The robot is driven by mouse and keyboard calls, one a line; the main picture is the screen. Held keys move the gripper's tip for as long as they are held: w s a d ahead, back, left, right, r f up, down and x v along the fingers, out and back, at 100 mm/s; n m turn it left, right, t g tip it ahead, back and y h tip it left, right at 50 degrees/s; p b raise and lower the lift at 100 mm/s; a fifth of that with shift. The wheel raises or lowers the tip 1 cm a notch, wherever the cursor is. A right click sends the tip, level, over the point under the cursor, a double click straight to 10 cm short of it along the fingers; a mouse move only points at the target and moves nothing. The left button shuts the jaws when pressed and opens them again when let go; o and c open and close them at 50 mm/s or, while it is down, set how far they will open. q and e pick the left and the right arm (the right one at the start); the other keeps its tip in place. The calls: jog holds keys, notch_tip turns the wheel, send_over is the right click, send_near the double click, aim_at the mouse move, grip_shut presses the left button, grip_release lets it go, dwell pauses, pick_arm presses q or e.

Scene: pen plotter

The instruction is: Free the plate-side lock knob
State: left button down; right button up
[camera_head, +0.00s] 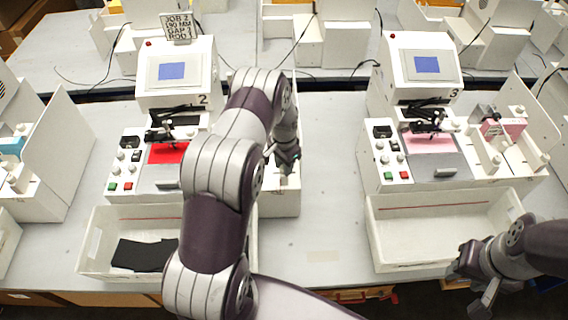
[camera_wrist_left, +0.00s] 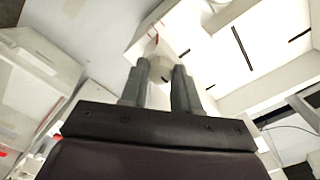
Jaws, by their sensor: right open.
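My left gripper (camera_head: 287,158) is at the right side of plotter 2 (camera_head: 180,75), above its white side unit (camera_head: 282,200), largely behind my own left arm. In the left wrist view my left gripper (camera_wrist_left: 160,72) has its two grey fingers apart, with a pale round knob (camera_wrist_left: 160,66) showing between their tips. I cannot tell whether the fingers touch it. Which knob this is cannot be made out. My right gripper (camera_head: 478,275) is open and empty, in front of the right white bin.
Plotter 3 (camera_head: 422,70) stands to the right, with a pink sheet (camera_head: 430,142) and an open side unit (camera_head: 505,145). White bins stand in front; the left bin (camera_head: 103,243) holds black pieces (camera_head: 145,255). A sign (camera_head: 177,28) tops plotter 2. The table between the plotters (camera_head: 330,160) is clear.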

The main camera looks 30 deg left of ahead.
pick_arm(q)
jog(key=c, duration=1.9)
grip_release()
jog(key=shift+o, duration=0.2)
jog(key=n+b, duration=0.3)
jog(key=shift+f, duration=0.2)
jog(key=n+b, duration=0.3)
jog(key=n, duration=0.1)
jog(key=shift+n, duration=0.3)
jog(key=n+b, duration=0.3)
jog(key=n, duration=0.2)
jog(key=shift+r+n, duration=0.15)
jog(key=shift+n, duration=0.15)
jog(key=n+b, duration=0.1)
jog(key=n, duration=0.3)
jog(key=shift+r+n, duration=0.1)
jog(key=shift+n, duration=0.2)
jog(key=shift+w, duration=0.1)
jog(key=o, duration=1.1)
jog(key=shift+c, duration=0.2)
jog(key=shift+r+b, duration=0.1)
jog(key=shift+b, duration=0.2)
